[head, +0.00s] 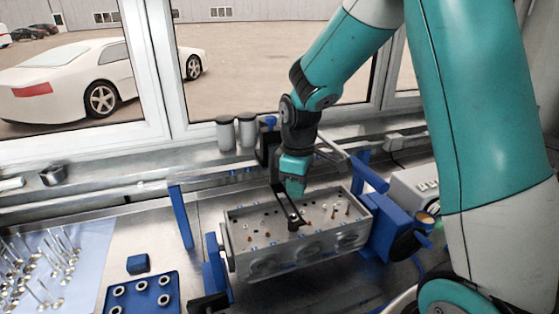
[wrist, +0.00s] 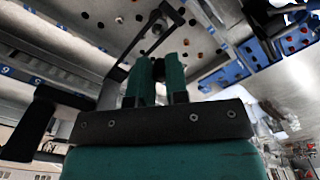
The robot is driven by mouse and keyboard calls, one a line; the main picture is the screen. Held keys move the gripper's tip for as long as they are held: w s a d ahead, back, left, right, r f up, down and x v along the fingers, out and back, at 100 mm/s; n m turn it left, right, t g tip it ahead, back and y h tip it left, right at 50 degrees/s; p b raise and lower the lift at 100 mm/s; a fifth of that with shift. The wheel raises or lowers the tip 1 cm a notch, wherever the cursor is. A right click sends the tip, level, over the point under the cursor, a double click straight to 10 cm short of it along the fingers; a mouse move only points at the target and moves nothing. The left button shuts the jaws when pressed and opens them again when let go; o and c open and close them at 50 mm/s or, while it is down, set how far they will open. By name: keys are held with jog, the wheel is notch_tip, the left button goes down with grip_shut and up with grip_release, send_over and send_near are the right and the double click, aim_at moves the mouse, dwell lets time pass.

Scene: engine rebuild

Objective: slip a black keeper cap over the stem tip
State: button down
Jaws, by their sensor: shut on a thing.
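The grey metal cylinder head (head: 262,262) lies in the blue stand, its top face full of holes and some short copper-coloured pins. My gripper (head: 295,194) points down over the middle of it, its teal fingers close together. In the wrist view my gripper (wrist: 159,62) is shut on a small dark piece, apparently a black keeper cap (wrist: 158,70), mostly hidden between the fingers. A thin black bracket (head: 282,203) reaches down to a dark end piece (head: 293,224) at the head's top, just below the fingertips. I cannot make out the stem tip.
A blue tray (head: 173,308) with several metal rings stands at the front, a small blue block (head: 138,263) behind it. Several valves lie on a pale blue mat (head: 92,250) at left. Blue stand uprights (head: 180,217) flank the head. Two grey canisters (head: 226,134) stand by the window.

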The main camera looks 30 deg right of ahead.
aim_at(295, 215)
jog(key=shift+w+r, duration=0.2)
jog(key=shift+w, duration=0.1)
jog(key=shift+w+f, duration=0.1)
notch_tip(295, 215, down, 6)
jog(key=b, duration=0.5)
jog(key=shift+r, duration=0.25)
jog(key=shift+f+b, duration=0.55)
jog(key=shift+f, duration=0.45)
dwell(0.7)
jog(key=c, duration=1)
grip_release()
jog(key=shift+c, duration=0.2)
notch_tip(295, 215, up, 18)
jog(key=b, duration=0.2)
jog(key=shift+f+b, duration=0.25)
jog(key=shift+b, duration=0.05)
